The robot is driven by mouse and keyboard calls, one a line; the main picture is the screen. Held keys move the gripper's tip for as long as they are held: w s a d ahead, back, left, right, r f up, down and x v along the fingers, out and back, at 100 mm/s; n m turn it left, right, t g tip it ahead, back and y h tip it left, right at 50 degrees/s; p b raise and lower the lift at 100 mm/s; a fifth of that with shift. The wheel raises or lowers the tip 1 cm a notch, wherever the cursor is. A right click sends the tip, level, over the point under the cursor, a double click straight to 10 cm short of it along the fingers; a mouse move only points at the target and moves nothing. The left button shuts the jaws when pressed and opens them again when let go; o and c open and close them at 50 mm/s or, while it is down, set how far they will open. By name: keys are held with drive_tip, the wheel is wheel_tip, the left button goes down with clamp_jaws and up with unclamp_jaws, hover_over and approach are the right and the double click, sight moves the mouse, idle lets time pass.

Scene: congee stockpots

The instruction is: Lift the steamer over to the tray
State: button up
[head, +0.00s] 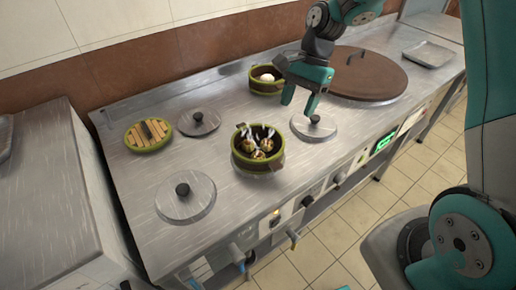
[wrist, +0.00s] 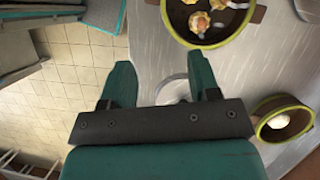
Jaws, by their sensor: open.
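A round green-banded steamer (head: 258,167) with several filled dumplings in it stands on the steel counter, near its front edge. Its rim also shows at the top of the wrist view (wrist: 205,44). A second steamer (head: 266,88), holding one white bun, stands farther back; it is at the right of the wrist view (wrist: 260,128). A shallow metal tray (head: 428,53) lies at the far right, beyond the big brown lid. My gripper (head: 299,103) is open and empty above the counter, right of the dumpling steamer and apart from it. Its two fingers (wrist: 161,85) point down.
Round steel lids with black knobs lie at the right (head: 314,126), front left (head: 185,198) and back left (head: 199,122). A slatted bamboo lid (head: 148,136) is at the left. A large brown lid (head: 362,75) covers the right rear. Bare counter lies around the dumpling steamer.

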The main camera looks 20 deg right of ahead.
approach(278, 162)
drive_tip(key=x, duration=0.3)
drive_tip(key=w+x, duration=0.1)
drive_tip(key=shift+d+f, duration=0.15)
drive_tip(key=shift+f, duration=0.35)
drive_tip(key=shift+x, duration=2.7)
drive_tip(key=shift+s+d, duration=0.1)
drive_tip(key=shift+d, duration=0.1)
drive_tip(key=c, duration=0.8)
